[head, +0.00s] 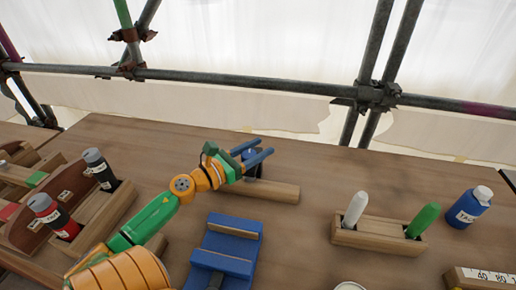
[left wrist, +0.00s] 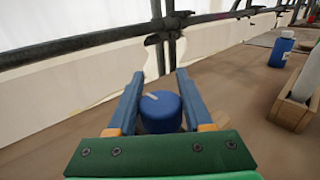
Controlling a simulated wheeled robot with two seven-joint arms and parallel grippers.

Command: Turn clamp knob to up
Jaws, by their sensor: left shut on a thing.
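The clamp knob (left wrist: 162,112) is a blue round knob with a pale pointer line on its top. In the left wrist view it sits between the two blue fingers of my left gripper (left wrist: 160,78), and the line slants toward the upper left. In the head view the left gripper (head: 264,147) is shut on the knob, which is mostly hidden behind the fingers. A wooden block (head: 275,192) lies under the gripper. My right gripper is in neither view.
A blue clamp-like block (head: 228,250) lies in front. A wooden holder (head: 375,238) with a white and a green marker stands right, near a blue bottle (head: 468,207). Scaffold pipes (head: 230,82) run behind the table.

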